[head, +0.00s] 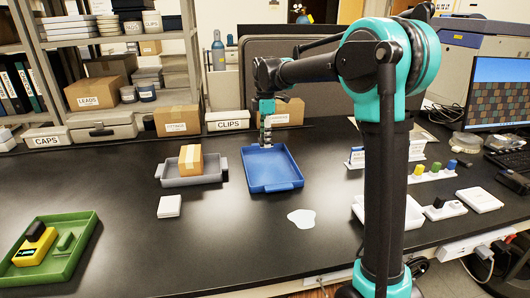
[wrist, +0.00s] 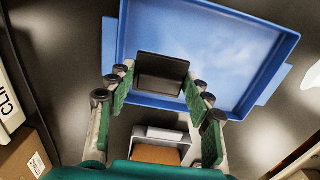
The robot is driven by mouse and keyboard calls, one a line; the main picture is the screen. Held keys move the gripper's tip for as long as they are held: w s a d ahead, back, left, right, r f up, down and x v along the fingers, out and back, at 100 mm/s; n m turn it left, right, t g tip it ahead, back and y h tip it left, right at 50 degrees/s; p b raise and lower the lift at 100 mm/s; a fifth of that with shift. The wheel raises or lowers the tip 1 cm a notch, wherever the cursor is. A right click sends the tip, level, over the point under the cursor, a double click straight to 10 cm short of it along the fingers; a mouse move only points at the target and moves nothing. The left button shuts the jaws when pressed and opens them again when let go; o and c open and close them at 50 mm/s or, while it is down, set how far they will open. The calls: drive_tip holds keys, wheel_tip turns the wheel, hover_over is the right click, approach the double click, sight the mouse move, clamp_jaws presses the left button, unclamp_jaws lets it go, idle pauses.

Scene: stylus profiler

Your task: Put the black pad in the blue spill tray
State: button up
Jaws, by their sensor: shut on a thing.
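The blue spill tray (head: 272,186) lies on the black bench in the middle of the head view, and fills much of the wrist view (wrist: 235,50). My gripper (head: 266,138) is at the tray's far left part, pointing down. In the wrist view my gripper (wrist: 160,78) has its green-padded fingers on both sides of the black pad (wrist: 162,66) and is shut on it. The pad appears over the tray's near edge in that view; its height above the tray floor is unclear. In the head view I cannot make out the pad.
A grey tray (head: 196,181) with a cardboard box (head: 190,158) stands left of the blue tray. A CLIPS box (head: 227,121) stands behind. A pale puddle (head: 302,218) lies in front right, a white block (head: 169,206) front left. A green tray (head: 78,252) is far left.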

sight(266, 158)
drive_tip(key=shift+f, duration=3)
drive_tip(key=shift+f, duration=0.15)
drive_tip(key=o, duration=1.1)
wheel_tip(266, 158, up, 12)
drive_tip(key=shift+r, duration=0.15)
